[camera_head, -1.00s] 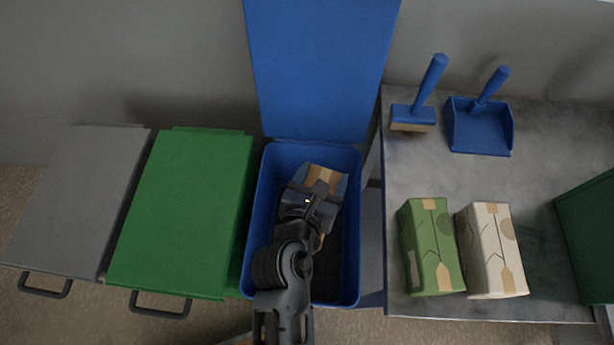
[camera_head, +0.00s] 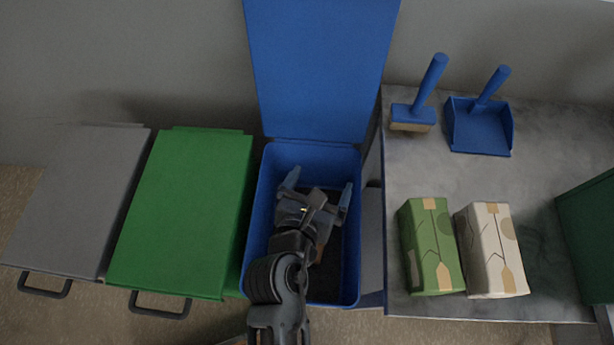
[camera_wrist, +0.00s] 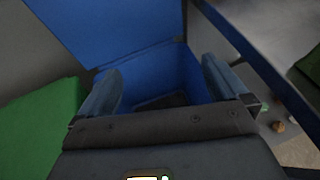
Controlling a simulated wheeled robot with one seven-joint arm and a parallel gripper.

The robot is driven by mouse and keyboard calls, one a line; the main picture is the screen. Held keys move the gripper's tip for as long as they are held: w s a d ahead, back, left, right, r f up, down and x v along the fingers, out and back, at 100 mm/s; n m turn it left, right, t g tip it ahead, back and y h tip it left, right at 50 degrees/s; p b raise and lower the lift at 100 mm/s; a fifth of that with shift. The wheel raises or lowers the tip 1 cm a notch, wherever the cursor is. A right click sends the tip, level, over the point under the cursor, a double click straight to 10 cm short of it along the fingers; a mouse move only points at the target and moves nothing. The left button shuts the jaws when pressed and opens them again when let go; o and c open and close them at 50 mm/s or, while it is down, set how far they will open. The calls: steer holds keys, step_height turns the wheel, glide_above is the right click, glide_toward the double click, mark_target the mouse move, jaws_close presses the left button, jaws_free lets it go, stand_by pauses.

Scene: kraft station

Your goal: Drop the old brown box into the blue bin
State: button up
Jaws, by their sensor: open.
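The blue bin (camera_head: 354,285) stands with its lid (camera_head: 320,70) raised against the wall; its inside also shows in the wrist view (camera_wrist: 150,72). My gripper (camera_head: 319,183) is over the bin opening, with its two fingers spread apart and nothing between them. The wrist view shows the same open fingers (camera_wrist: 161,65) with the bin's dark floor beyond. The brown box is mostly out of sight; a small brown patch shows beside my gripper inside the bin outline, and I cannot tell for sure that it is the box.
A closed green bin (camera_head: 182,215) and a closed grey bin (camera_head: 78,200) stand to the left. On the grey table (camera_head: 400,305) at right are a green carton (camera_head: 430,245), a cream carton (camera_head: 491,250), a blue brush (camera_head: 428,85) and a blue dustpan (camera_head: 480,128).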

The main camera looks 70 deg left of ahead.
steer(key=v, duration=0.5)
steer(key=shift+s+d+r, duration=0.2)
